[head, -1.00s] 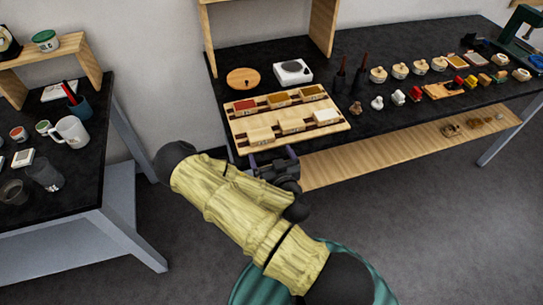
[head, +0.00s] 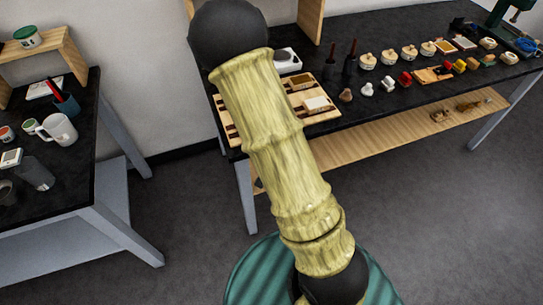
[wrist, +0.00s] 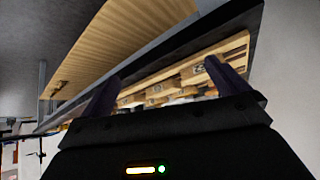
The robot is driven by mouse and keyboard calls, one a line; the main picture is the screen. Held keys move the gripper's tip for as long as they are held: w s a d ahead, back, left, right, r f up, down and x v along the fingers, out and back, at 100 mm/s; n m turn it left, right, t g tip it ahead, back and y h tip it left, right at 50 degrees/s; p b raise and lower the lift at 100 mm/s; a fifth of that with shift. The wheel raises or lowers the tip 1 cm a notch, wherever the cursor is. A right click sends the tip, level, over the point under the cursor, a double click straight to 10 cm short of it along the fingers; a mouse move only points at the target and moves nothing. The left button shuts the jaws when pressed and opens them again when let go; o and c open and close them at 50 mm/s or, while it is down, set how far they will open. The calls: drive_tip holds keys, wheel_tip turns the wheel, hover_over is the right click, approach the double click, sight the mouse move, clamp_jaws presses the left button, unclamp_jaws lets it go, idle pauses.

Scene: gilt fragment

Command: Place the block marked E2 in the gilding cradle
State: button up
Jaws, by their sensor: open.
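A pale wooden board (head: 326,117) with block-like pieces lies near the front edge of the black bench. My arm hides most of it in the head view. A pale piece (head: 317,104) shows at its right end. In the wrist view the board (wrist: 236,43) appears tilted beyond my fingers, with small dark marks on pieces; I cannot read which is E2. My gripper (wrist: 160,72) is open, its two purple fingers apart, with the board beyond them. It is hidden in the head view. I cannot tell which thing is the gilding cradle.
The black bench (head: 400,105) carries dark-handled tools, lidded pots (head: 389,57) and small coloured objects to the right. A wooden shelf (head: 380,145) runs below. A second dark table (head: 85,180) at left holds a white mug (head: 58,131). Floor between them is clear.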

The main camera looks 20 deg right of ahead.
drive_tip(key=s+a+r+n+g+y, duration=0.3)
drive_tip(key=s+a+r+n+g, duration=0.1)
drive_tip(key=s+r, duration=0.7)
wheel_tip(320, 180, up, 2)
drive_tip(key=shift+s+a+r+n+g, duration=0.2)
drive_tip(key=shift+n+g, duration=0.1)
drive_tip(key=shift+n, duration=0.5)
drive_tip(key=shift+c, duration=0.4)
